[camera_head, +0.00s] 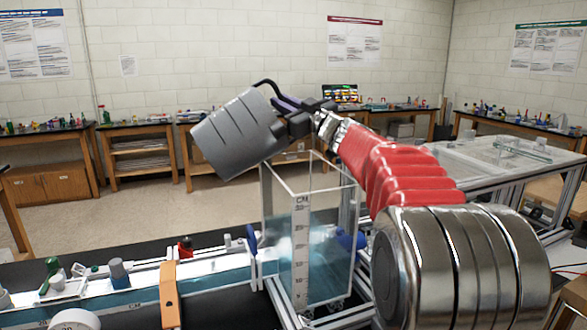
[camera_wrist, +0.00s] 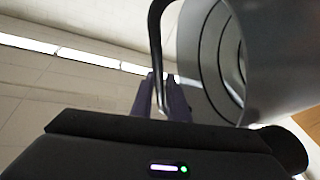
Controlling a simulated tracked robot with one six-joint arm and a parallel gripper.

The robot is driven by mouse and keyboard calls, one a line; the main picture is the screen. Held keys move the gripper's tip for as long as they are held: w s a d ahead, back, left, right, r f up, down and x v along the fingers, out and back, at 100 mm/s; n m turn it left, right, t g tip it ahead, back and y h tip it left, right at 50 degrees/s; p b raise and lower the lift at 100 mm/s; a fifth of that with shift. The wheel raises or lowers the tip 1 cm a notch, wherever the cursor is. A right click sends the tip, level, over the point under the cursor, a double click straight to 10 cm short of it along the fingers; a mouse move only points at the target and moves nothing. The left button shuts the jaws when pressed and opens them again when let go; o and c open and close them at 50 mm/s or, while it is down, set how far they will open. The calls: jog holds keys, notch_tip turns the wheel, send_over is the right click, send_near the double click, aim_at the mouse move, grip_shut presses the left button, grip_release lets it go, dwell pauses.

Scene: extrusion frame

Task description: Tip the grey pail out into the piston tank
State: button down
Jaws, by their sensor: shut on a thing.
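The grey pail (camera_head: 232,138) is in the air, tilted, above and left of the piston tank. My gripper (camera_head: 290,103) is at its upper right, with its fingers shut on the pail's thin black handle. In the wrist view the handle (camera_wrist: 155,45) runs down between the purple fingers (camera_wrist: 161,97), and the pail (camera_wrist: 275,55) fills the right side with a ringed grey surface. I cannot see what the pail contains. The piston tank (camera_head: 298,265) is a clear upright box with an open top, a centimetre scale and bluish water inside.
A long water channel (camera_head: 210,283) runs left from the tank, with an orange bracket (camera_head: 169,295) and small fittings on it. A metal-framed table (camera_head: 500,165) stands at right. Benches (camera_head: 150,150) with small items line the back wall. Open floor lies between.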

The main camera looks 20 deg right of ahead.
jog(key=shift+d+m+p, duration=0.4)
jog(key=shift+d+p, duration=0.05)
jog(key=shift+p, duration=1.05)
dwell(0.3)
jog(key=c, duration=2.3)
grip_release()
jog(key=shift+a+r+n, duration=0.1)
jog(key=shift+a+n, duration=0.25)
jog(key=shift+n, duration=0.05)
jog(key=shift+c, duration=0.7)
jog(key=a+r+n, duration=0.1)
jog(key=a+n+g, duration=0.1)
jog(key=shift+a+r+n+y, duration=0.35)
jog(key=shift+r+n+y, duration=0.05)
grip_shut()
jog(key=shift+a, duration=0.1)
